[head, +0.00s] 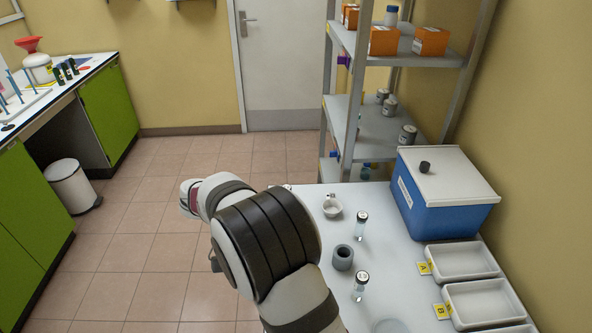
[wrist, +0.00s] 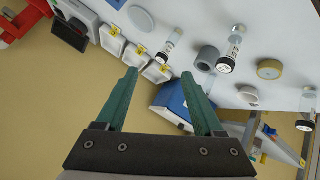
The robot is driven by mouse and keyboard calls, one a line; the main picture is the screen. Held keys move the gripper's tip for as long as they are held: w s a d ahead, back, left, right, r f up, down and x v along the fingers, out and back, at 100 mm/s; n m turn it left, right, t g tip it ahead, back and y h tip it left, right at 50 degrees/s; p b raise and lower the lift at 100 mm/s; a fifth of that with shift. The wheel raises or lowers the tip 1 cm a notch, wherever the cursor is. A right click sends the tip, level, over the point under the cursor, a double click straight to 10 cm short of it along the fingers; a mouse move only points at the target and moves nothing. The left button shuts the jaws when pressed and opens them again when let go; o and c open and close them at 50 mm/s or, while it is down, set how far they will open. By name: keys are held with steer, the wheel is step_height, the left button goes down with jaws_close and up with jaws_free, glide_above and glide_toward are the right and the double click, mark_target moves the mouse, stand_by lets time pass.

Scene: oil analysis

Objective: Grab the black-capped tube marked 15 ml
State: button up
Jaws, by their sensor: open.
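Clear tubes with dark caps stand on the white worktop. In the head view one tube (head: 361,226) is beyond the grey cylindrical holder (head: 343,257), and another tube (head: 360,286) is nearer. The wrist view shows three: one tube (wrist: 174,40) near the trays, one tube (wrist: 235,46) beside the grey holder (wrist: 207,58), and one tube (wrist: 308,104) at the right edge. I cannot read which is marked 15 ml. My gripper (wrist: 160,73) is open and empty, apart from all tubes. In the head view my arm hides it.
A blue cooler box (head: 440,200) with a white lid stands at the back right, beside white trays (head: 460,261) with yellow tags. A metal shelf (head: 375,140) stands behind.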

steer(key=w+a+f+m+t+h, duration=0.35)
steer(key=w+a+f+t, duration=0.2)
steer(key=a+f, duration=0.4)
steer(key=shift+n+g, duration=0.45)
steer(key=x, duration=1)
steer(key=shift+d, duration=0.35)
steer(key=x, duration=0.5)
steer(key=shift+w+d+f, duration=0.1)
steer(key=shift+d+f, duration=0.05)
steer(key=shift+d, duration=0.1)
jaws_close()
